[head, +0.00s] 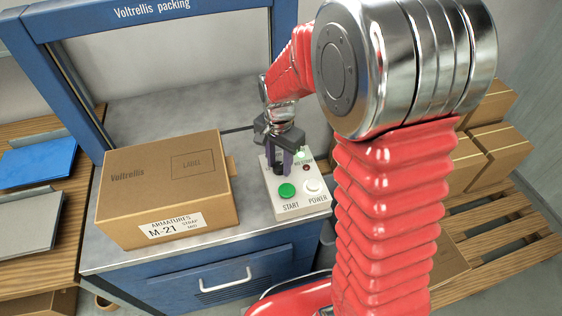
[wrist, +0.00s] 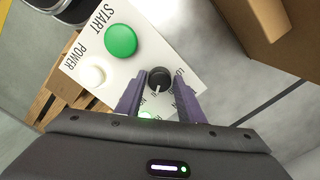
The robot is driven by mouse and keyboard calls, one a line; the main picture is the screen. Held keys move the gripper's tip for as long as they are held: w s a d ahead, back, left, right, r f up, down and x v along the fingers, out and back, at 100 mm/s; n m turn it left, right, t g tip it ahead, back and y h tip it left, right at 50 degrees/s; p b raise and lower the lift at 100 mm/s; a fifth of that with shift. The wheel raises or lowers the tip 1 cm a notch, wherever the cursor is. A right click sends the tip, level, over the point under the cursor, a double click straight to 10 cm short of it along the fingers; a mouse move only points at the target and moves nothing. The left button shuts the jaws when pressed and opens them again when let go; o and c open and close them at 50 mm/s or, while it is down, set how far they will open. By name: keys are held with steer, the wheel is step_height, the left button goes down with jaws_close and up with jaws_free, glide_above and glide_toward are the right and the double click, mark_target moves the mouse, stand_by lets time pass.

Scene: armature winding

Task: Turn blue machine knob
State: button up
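A white control panel (head: 296,207) stands on the blue packing machine's grey top. It carries a green START button (head: 287,190), a white POWER button (head: 312,186) and a dark round knob (wrist: 160,79) with a white pointer line. My gripper (head: 279,163) points down over the panel's far part, at the knob. In the wrist view, the two purple fingers of my gripper (wrist: 160,92) stand apart on either side of the knob. A narrow gap seems to show at each side, though contact is hard to judge. The lettering around the knob is partly hidden by the fingers.
A cardboard box (head: 165,190) labelled M-21 stands left of the panel. The blue machine frame (head: 40,60) rises behind and left. A drawer handle (head: 226,281) is at the front. Several boxes (head: 490,148) lie on a wooden pallet (head: 510,240) at right.

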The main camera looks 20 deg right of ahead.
steer(key=c, duration=0.6)
steer(key=shift+d, duration=0.3)
steer(key=shift+c, duration=0.3)
steer(key=shift+a, duration=0.25)
steer(key=shift+n, duration=0.3)
steer(key=n, duration=0.4)
steer(key=shift+a+n, duration=0.1)
steer(key=shift+n, duration=0.2)
steer(key=n, duration=0.3)
steer(key=shift+s+n, duration=0.1)
steer(key=shift+n, duration=0.2)
steer(key=shift+f+n, duration=0.1)
steer(key=shift+n, duration=1.4)
steer(key=shift+s, duration=0.1)
